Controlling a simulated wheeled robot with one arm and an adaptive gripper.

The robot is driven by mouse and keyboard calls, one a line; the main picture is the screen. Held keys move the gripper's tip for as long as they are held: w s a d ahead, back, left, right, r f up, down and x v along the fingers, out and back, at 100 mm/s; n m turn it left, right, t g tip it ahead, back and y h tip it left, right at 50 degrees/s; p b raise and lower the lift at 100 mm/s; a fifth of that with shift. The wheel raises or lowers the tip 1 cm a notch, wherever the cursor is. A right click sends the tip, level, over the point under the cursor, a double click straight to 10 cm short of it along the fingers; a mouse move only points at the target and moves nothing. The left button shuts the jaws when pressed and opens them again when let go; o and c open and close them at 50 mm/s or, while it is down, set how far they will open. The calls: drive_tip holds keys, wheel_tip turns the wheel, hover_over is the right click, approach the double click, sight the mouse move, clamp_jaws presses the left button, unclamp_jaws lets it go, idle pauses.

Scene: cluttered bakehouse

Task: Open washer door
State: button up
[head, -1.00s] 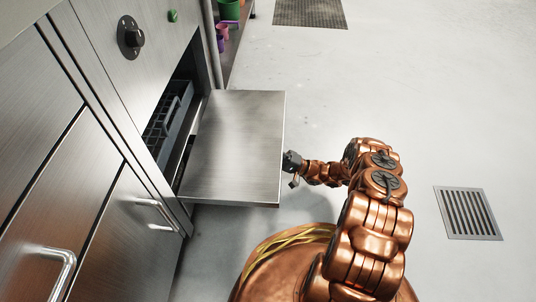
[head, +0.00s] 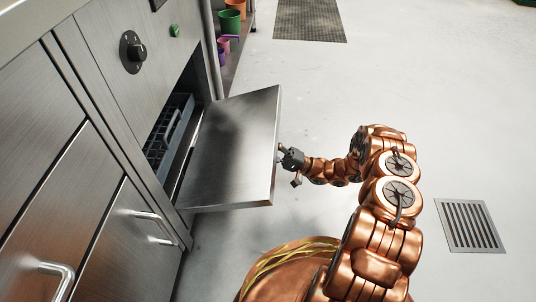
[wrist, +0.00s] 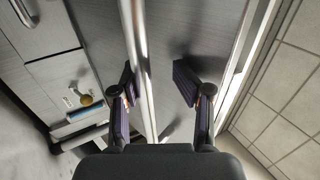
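The washer door (head: 235,145) is a flat brushed-steel panel, swung down and out from the washer's front with its outer edge raised at a slant. The washer opening behind it shows a grey rack (head: 170,130). My gripper (head: 284,157) is just beyond the door's outer edge, on its outer side. In the wrist view, my gripper (wrist: 157,82) has its dark fingers apart. A long silver bar handle (wrist: 140,45) runs between them, nearer the left finger. Neither finger visibly clamps it; whether the left one touches it is unclear.
Steel cabinets with bar handles (head: 60,278) stand at the left. A dark knob (head: 133,52) and green button (head: 175,31) are above the opening. Buckets (head: 230,22) stand on a shelf behind. The pale floor at right is open, with a drain grate (head: 469,226).

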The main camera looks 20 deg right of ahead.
drive_tip(key=shift+d+r, duration=0.1)
drive_tip(key=shift+r, duration=0.1)
idle(0.3)
drive_tip(key=s+d+f+p, duration=0.1)
drive_tip(key=s+d+f, duration=0.1)
drive_tip(key=d+f, duration=0.2)
drive_tip(key=shift+d+f, duration=0.3)
drive_tip(key=shift+f, duration=1.45)
drive_tip(key=shift+r+p, duration=0.1)
drive_tip(key=shift+p, duration=0.25)
